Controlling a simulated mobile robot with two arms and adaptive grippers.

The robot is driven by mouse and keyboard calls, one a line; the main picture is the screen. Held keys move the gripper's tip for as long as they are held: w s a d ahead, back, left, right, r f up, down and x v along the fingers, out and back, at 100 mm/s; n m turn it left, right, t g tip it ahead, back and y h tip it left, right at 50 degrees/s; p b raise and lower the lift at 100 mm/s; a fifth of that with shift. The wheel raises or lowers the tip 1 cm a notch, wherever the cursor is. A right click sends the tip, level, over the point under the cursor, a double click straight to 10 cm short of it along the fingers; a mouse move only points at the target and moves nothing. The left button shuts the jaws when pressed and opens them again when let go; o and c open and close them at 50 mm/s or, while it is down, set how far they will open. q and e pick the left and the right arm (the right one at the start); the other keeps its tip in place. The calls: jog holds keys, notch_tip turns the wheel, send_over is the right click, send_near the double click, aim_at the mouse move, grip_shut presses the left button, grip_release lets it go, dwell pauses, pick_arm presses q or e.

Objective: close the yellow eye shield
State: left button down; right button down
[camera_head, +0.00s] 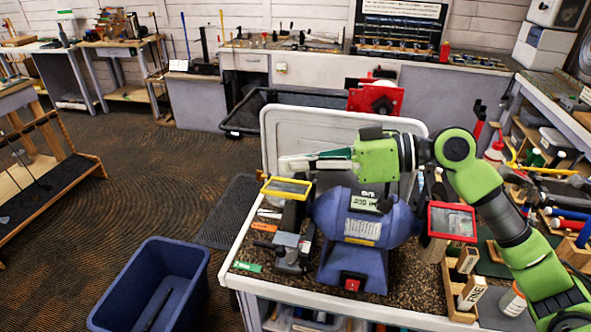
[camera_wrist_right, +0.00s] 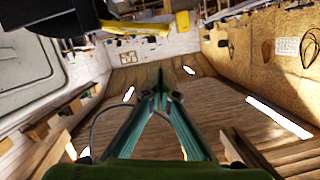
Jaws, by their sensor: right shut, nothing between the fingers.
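The yellow eye shield (camera_head: 286,188) is a clear pane in a yellow frame on the left side of the blue bench grinder (camera_head: 347,270). It sits raised and tilted above the left wheel area. My right gripper (camera_head: 288,163) comes in from the right, above the grinder. It is shut and empty, its fingertips just above and behind the yellow frame; I cannot tell if they touch. In the right wrist view the shut fingers (camera_wrist_right: 160,85) meet at their tips, and a yellow bar (camera_wrist_right: 135,28), likely the shield's frame, lies beyond them. My left gripper is out of view.
The red-framed eye shield (camera_head: 452,221) is on the grinder's right side. A clamp-like tool (camera_head: 290,252) stands left of the grinder. A light grey upright panel (camera_head: 290,125) is behind my gripper. A blue bin (camera_head: 150,285) stands on the floor at left.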

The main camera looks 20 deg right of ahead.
aim_at(297, 194)
jog(key=shift+s+a+f, duration=0.1)
jog(key=shift+s+f, duration=0.05)
jog(key=shift+f, duration=0.45)
jog(key=shift+s+f, duration=0.15)
jog(key=shift+f, duration=0.4)
jog(key=shift+s+f+p, duration=0.35)
jog(key=shift+f+p, duration=0.05)
jog(key=shift+f, duration=0.3)
jog(key=f+n+b, duration=0.1)
jog(key=b, duration=0.2)
jog(key=f+n+t+h+b, duration=0.1)
jog(key=f+n+b, duration=0.1)
jog(key=b, duration=0.2)
jog(key=s+f+n+b, duration=0.1)
jog(key=b, duration=0.3)
jog(key=shift+a+f+n+t, duration=0.15)
jog(key=shift+a+n+t, duration=0.15)
jog(key=shift+a, duration=0.1)
